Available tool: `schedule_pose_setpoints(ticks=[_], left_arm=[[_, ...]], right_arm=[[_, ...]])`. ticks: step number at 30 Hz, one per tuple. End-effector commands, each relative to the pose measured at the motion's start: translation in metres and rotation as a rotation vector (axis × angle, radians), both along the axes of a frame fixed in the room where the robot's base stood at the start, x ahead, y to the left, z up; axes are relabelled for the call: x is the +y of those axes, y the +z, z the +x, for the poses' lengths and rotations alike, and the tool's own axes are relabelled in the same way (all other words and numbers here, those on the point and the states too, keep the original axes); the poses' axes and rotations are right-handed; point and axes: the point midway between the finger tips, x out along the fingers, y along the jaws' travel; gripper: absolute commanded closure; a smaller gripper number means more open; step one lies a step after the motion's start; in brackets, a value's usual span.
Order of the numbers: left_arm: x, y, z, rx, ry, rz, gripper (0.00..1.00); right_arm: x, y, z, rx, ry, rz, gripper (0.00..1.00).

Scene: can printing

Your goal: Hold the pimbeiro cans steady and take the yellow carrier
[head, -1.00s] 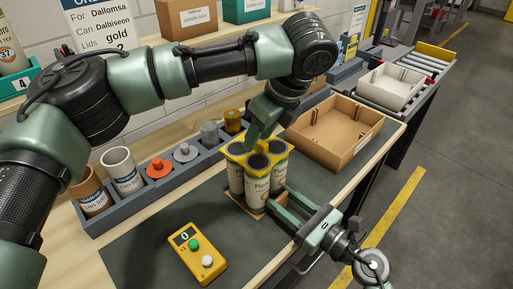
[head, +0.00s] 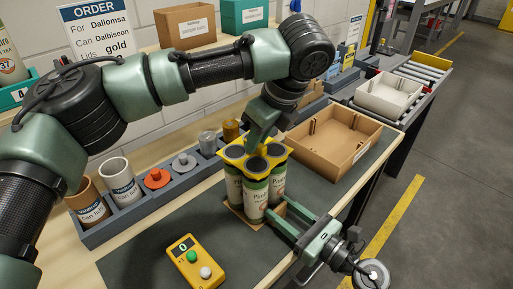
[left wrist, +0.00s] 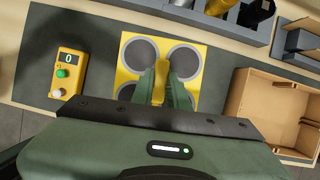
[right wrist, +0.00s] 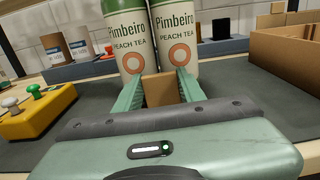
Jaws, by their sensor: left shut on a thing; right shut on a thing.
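The yellow carrier (head: 283,150) sits around the tops of several Pimbeiro cans (head: 256,198), which stand upright in a tight group; their dark lids show through it in the left wrist view (left wrist: 185,61). My left gripper (head: 257,142) comes down from above and is shut on the carrier's raised yellow middle (left wrist: 161,80). My right gripper (head: 282,215) is low at the front right of the cans. It is shut on a brown block at their foot (right wrist: 161,90), seemingly part of the brown base (head: 234,209) under them. The rear cans are partly hidden.
An open brown box (head: 348,157) lies to the right of the cans. A yellow counter box (head: 193,262) reading 0 is at the front left. A grey rack (head: 138,200) with cups and lids runs along the left. A white tray (head: 388,95) stands on the rollers behind.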

Motion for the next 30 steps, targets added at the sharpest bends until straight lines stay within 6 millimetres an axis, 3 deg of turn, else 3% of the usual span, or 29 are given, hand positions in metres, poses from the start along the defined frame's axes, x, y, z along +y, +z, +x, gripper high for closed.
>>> schedule_pose_setpoints(ticks=[6, 10, 15, 22, 23, 25, 30], left_arm=[[-0.001, 0.047, 0.0, -0.003, 0.001, -0.002, 1.0], [0.0, 0.067, 0.0, -0.005, 0.001, 0.001, 1.0], [0.0, 0.078, 0.0, -0.002, -0.001, 0.001, 1.0], [0.0, 0.079, 0.0, 0.0, -0.001, 0.001, 1.0], [0.0, 0.079, 0.0, 0.0, -0.001, 0.001, 1.0], [0.0, 0.079, 0.0, -0.001, -0.001, 0.0, 1.0], [0.0, 0.078, 0.0, -0.001, -0.001, 0.0, 1.0]], right_arm=[[0.0, -0.001, 0.0, 0.001, 0.0, -0.001, 1.0], [0.0, -0.001, 0.0, 0.001, 0.0, -0.001, 1.0], [0.0, -0.001, 0.0, 0.001, 0.0, -0.001, 1.0], [0.0, -0.001, 0.0, 0.001, 0.0, -0.001, 1.0], [0.0, -0.001, 0.0, 0.001, 0.0, -0.001, 0.55], [0.0, -0.001, 0.0, 0.001, 0.0, -0.001, 0.36], [0.0, -0.001, 0.0, 0.001, 0.0, -0.001, 0.35]])
